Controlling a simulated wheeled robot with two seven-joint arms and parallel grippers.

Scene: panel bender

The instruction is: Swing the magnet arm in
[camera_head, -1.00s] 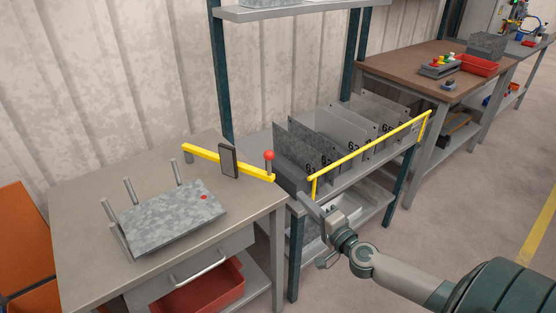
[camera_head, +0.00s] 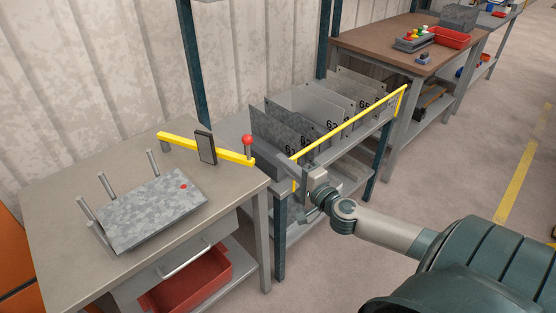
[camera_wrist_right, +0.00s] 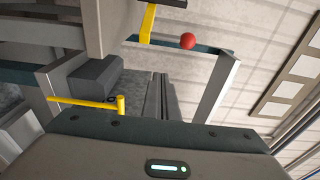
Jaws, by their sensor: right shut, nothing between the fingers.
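The magnet arm (camera_head: 228,153) is a yellow bar on a short post at the back of the grey table. It carries a dark upright plate (camera_head: 205,147) and, at its right end, a red ball knob (camera_head: 247,140). The bar's end and the red knob (camera_wrist_right: 188,41) also show in the right wrist view. My right gripper (camera_head: 286,163) is shut and empty, just right of the knob and apart from it. Its fingers (camera_wrist_right: 166,95) point toward the knob's side in the wrist view. My left gripper is out of view.
A grey sheet (camera_head: 150,210) with a red dot lies on the table (camera_head: 60,210) against several upright pins. A rack of numbered plates with a yellow rail (camera_head: 350,132) stands close behind my right gripper. A red bin (camera_head: 190,281) sits below the table.

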